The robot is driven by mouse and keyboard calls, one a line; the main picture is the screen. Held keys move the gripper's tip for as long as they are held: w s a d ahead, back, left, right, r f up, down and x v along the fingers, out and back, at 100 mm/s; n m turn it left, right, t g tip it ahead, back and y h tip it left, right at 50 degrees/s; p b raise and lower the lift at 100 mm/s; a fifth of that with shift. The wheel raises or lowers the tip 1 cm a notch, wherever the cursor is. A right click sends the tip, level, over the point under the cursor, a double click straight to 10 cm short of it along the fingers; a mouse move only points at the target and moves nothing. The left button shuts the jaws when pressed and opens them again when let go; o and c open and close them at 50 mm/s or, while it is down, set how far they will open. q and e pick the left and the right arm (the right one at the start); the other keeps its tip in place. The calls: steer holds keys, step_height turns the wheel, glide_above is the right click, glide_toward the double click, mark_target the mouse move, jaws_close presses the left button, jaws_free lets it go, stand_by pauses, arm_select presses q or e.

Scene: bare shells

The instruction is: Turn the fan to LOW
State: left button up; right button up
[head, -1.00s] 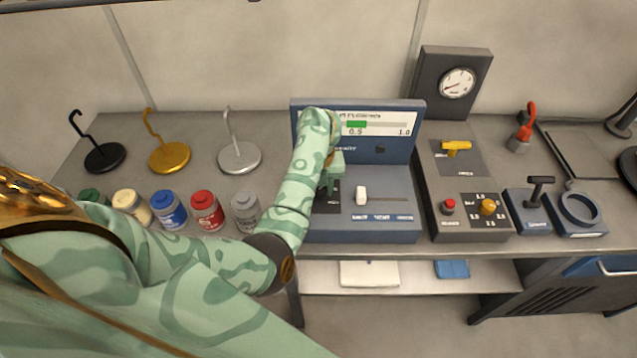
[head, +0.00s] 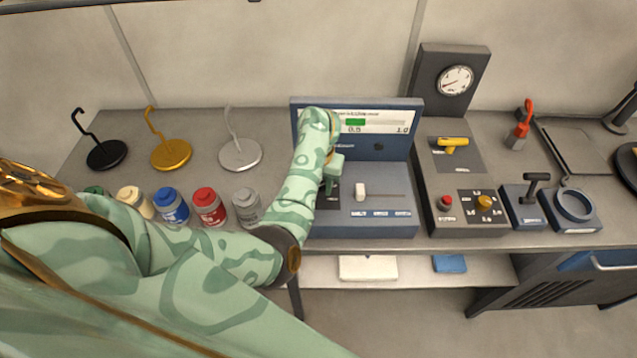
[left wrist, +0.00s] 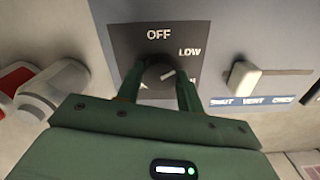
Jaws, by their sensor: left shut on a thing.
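The fan knob (left wrist: 158,76) is dark and round, on a black plate (left wrist: 128,43) marked OFF at the top, LOW at upper right and a partly hidden label below LOW. Its white pointer line points right and slightly up, roughly between LOW and the lower label. My left gripper (left wrist: 160,88) is shut on the knob, one finger on each side. In the head view my left gripper (head: 330,187) reaches down to the plate at the left of the blue console (head: 390,224), and my arm hides the knob there. My right gripper is not in view.
A white slider (head: 360,191) sits just right of my gripper. A grey panel (head: 457,185) with a yellow lever stands further right. Several capped jars, including a grey one (head: 246,208), stand left of my forearm. Hook stands (head: 240,154) are behind them.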

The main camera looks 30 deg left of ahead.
arm_select(q)
steer(key=o, duration=1)
step_height(320, 180, up, 16)
steer(key=p, duration=0.6)
steer(key=shift+r, duration=0.2)
